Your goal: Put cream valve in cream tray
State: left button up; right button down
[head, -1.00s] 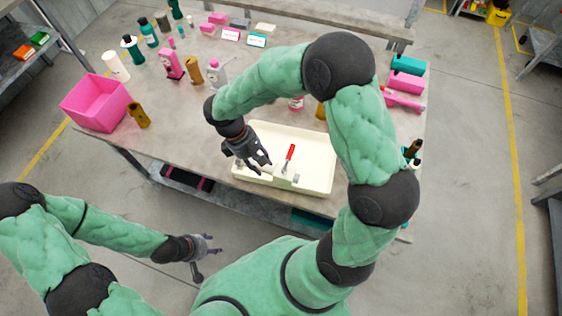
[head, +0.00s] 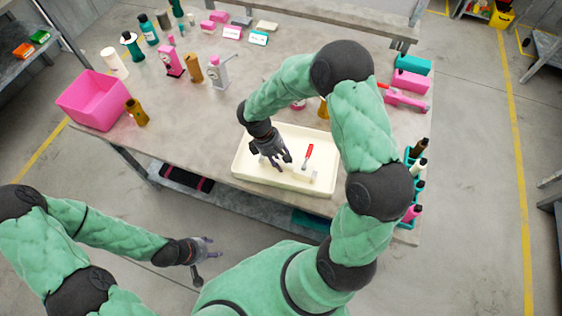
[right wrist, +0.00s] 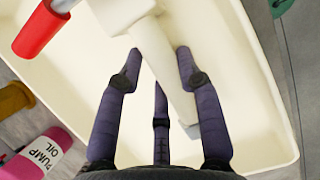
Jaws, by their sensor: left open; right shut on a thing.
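The cream valve (head: 308,152) has a red lever and a cream body and is over the cream tray (head: 262,182). In the right wrist view its cream body (right wrist: 160,68) runs between the fingers of my right gripper (right wrist: 158,60), which is shut on it. The red lever is at the upper left there. In the head view my right gripper (head: 277,161) is over the tray too. I cannot tell whether the valve touches the tray floor (right wrist: 70,65). My left gripper (head: 207,257) is open and empty, low in front of the table.
A pink bin (head: 93,103) and a brown bottle (head: 137,112) stand at the left. Several bottles stand at the back left. A teal crate (head: 409,225) with bottles is at the right edge.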

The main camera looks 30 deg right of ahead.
jog(key=shift+f, duration=0.15)
jog(key=c, duration=0.8)
grip_release()
jog(key=shift+f, duration=0.1)
jog(key=shift+r, duration=0.25)
jog(key=p+v, duration=0.3)
jog(key=v, duration=0.8)
jog(key=shift+a+r, duration=0.1)
jog(key=shift+r, duration=0.3)
